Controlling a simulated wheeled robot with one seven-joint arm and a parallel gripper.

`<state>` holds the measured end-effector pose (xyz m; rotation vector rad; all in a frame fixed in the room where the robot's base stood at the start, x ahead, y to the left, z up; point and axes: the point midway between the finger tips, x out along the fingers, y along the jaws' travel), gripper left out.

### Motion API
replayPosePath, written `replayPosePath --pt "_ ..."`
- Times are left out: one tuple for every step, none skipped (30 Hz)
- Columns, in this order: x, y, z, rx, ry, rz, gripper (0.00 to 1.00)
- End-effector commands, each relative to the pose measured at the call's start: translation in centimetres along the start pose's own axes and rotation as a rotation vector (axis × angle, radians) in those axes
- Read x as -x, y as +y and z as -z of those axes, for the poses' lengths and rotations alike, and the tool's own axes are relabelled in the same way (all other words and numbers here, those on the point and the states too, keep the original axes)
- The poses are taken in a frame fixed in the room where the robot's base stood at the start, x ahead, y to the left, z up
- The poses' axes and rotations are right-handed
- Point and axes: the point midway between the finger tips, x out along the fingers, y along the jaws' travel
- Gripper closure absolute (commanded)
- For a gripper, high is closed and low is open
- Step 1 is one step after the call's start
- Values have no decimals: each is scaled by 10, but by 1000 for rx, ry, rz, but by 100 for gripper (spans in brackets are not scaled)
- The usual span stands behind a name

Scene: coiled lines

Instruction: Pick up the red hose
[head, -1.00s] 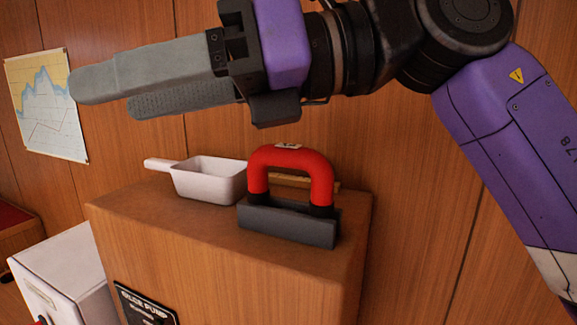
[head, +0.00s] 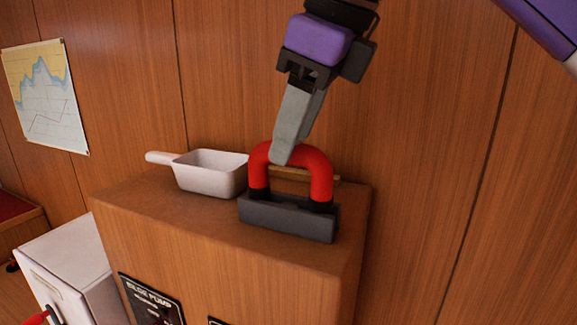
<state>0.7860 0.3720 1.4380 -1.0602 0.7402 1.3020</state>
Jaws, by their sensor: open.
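The red hose (head: 319,172) is a short arch standing upright, with both black ends in a dark grey block (head: 287,218) on top of a wooden cabinet. My gripper (head: 284,158) points down at the top of the arch from above. Its near grey finger overlaps the front of the arch's top, and the other finger is mostly hidden behind it. The jaws are open. I cannot tell whether the fingers touch the hose.
A white scoop (head: 212,172) with its handle to the left sits left of the hose on the wooden cabinet (head: 160,221). A thin wooden stick (head: 290,174) lies behind the arch. A wood-panelled wall stands behind. A white box (head: 70,275) is at the lower left.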

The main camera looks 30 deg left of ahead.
Motion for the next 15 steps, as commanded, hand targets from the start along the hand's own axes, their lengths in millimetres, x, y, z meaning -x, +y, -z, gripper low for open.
replayPosePath --pt "-6 1 -1 1 -1 -5 50" --pt "-10 1 -1 1 -1 -5 50" --pt "-16 2 -2 0 -1 -5 50" --pt "-20 2 -1 -1 -1 -5 50" --pt "-24 2 -1 -1 -1 -5 50" --pt "-29 2 -1 0 -1 -5 50" --pt "-31 2 -1 0 -1 -4 50" --pt "-34 2 -1 0 -1 -4 50" --pt "-36 2 -1 0 -1 -4 50" --pt "-37 2 -1 0 -1 -4 50" --pt "-38 2 -1 0 -2 -3 50" --pt "-38 2 -1 0 -2 -3 50" --pt "-38 2 -1 0 -2 -3 50" --pt "-38 2 -1 0 -2 -3 50" --pt "-38 2 -1 0 -2 -3 50"
